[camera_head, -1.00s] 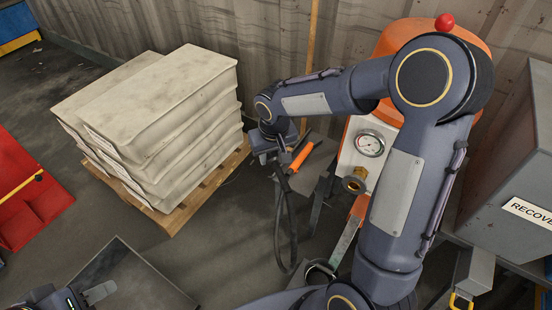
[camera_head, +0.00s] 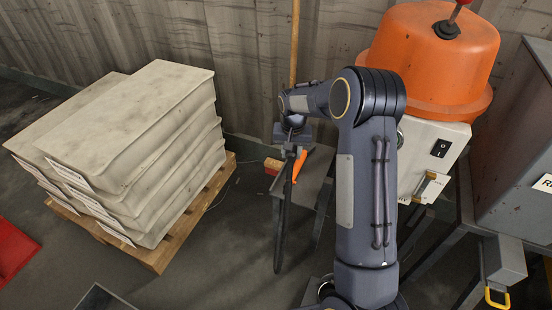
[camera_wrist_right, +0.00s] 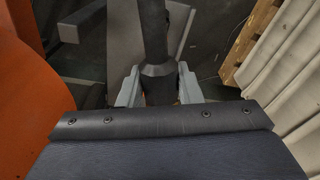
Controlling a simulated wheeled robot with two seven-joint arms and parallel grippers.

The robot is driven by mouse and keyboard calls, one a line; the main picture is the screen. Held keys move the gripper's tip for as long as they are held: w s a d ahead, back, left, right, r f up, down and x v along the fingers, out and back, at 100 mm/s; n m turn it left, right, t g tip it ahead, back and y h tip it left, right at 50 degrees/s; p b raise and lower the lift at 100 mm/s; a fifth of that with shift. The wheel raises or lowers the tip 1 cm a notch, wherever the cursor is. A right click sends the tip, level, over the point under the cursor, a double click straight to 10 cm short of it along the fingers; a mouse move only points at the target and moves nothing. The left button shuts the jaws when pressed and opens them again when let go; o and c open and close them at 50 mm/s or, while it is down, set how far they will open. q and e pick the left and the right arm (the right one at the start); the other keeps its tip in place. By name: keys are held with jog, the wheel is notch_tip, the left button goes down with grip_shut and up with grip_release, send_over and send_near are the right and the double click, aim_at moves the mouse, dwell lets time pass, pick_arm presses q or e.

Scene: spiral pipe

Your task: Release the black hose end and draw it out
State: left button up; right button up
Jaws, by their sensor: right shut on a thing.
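My right gripper (camera_head: 290,150) is shut on the black hose (camera_head: 283,215) at its upper end, above a small grey bench. The hose hangs down from it, nearly straight, along the left of the bench. In the right wrist view the two grey fingers (camera_wrist_right: 158,88) sit on either side of the dark collar of the hose (camera_wrist_right: 154,35). The white machine (camera_head: 430,160) with the orange top (camera_head: 430,62) stands right of my right arm, which hides part of its front. No port for the hose shows clearly. My left gripper is not in view.
An orange-handled tool (camera_head: 299,165) and a wooden-handled brush lie on the small bench (camera_head: 312,188). Stacked pale sacks (camera_head: 130,150) stand on a pallet (camera_head: 165,252) at the left. A grey cabinet (camera_head: 515,150) is at the right. Floor between pallet and bench is clear.

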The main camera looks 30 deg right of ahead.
aim_at(315, 174)
jog(key=d+f+m+b, duration=0.1)
jog(key=d+f+b, duration=0.1)
jog(key=d+f, duration=0.1)
jog(key=w+d+f+m+b, duration=0.1)
jog(key=d+f+b, duration=0.1)
jog(key=d+f, duration=0.2)
jog(key=w+d+f+m+b, duration=0.1)
jog(key=d+f+b, duration=0.1)
jog(key=d+f, duration=0.2)
jog(key=shift+w+d+f, duration=0.15)
jog(key=shift+d+f, duration=0.1)
jog(key=shift+d, duration=0.55)
jog(key=shift+f+b, duration=2.1)
jog(key=shift+f, duration=0.65)
jog(key=o, duration=1.1)
jog(key=shift+c, duration=0.2)
notch_tip(315, 174, up, 8)
jog(key=p, duration=0.3)
jog(key=shift+s+a, duration=0.2)
jog(key=shift+a, duration=0.05)
jog(key=shift+f, duration=0.1)
